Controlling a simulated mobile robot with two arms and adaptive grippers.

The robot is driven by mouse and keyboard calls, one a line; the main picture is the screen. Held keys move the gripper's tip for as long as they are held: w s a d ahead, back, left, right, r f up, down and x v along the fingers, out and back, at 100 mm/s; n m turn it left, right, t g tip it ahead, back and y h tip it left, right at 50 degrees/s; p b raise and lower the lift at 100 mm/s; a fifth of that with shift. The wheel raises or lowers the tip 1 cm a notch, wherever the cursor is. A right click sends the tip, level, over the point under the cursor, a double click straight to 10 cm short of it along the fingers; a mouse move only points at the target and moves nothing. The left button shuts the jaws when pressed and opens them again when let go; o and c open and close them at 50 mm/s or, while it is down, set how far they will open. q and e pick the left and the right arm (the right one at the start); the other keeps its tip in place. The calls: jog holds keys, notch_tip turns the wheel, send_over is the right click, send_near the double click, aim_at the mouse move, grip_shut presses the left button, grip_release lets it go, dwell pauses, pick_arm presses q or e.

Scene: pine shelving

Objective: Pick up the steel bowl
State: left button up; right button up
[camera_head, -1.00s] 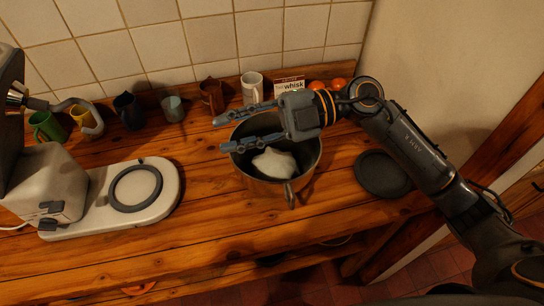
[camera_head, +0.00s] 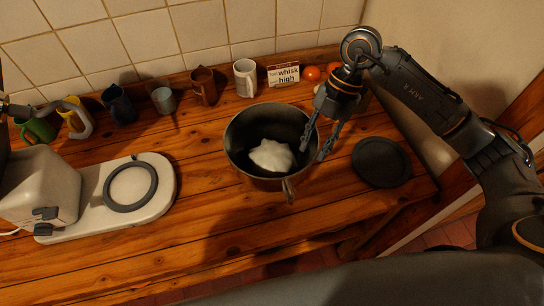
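The steel bowl (camera_head: 238,155) stands on the wooden counter. It is dark grey, with a handle (camera_head: 288,190) at the front and a white, peaked mass (camera_head: 271,155) inside. My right gripper (camera_head: 312,154) is at the bowl's right rim, pointing down. Its two fingers are apart, one looking to be on the inner side of the rim and the other on the outer side. I cannot tell if either touches the bowl.
A white mixer base with a grey ring (camera_head: 130,187) lies left of the bowl. A round dark lid or plate (camera_head: 381,162) lies to the right. Several mugs, a card reading "whisk high" (camera_head: 284,75) and orange fruits (camera_head: 312,73) line the tiled wall. The counter in front is clear.

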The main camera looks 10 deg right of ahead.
aim_at(306, 169)
jog(key=shift+s+a+f, duration=0.15)
jog(key=shift+a+f, duration=0.1)
jog(key=shift+f, duration=0.3)
jog(key=shift+s+a+f+p, duration=0.15)
jog(key=shift+s+f+p, duration=0.1)
jog(key=shift+p, duration=0.15)
jog(key=p+x, duration=0.1)
jog(key=x, duration=0.2)
jog(key=shift+s+a+f+p, duration=0.1)
jog(key=shift+s+f+p, duration=0.05)
jog(key=shift+s+p, duration=0.15)
jog(key=shift+a+f, duration=0.15)
jog(key=shift+f, duration=0.4)
grip_shut()
jog(key=shift+w+r, duration=0.1)
jog(key=shift+r, duration=0.05)
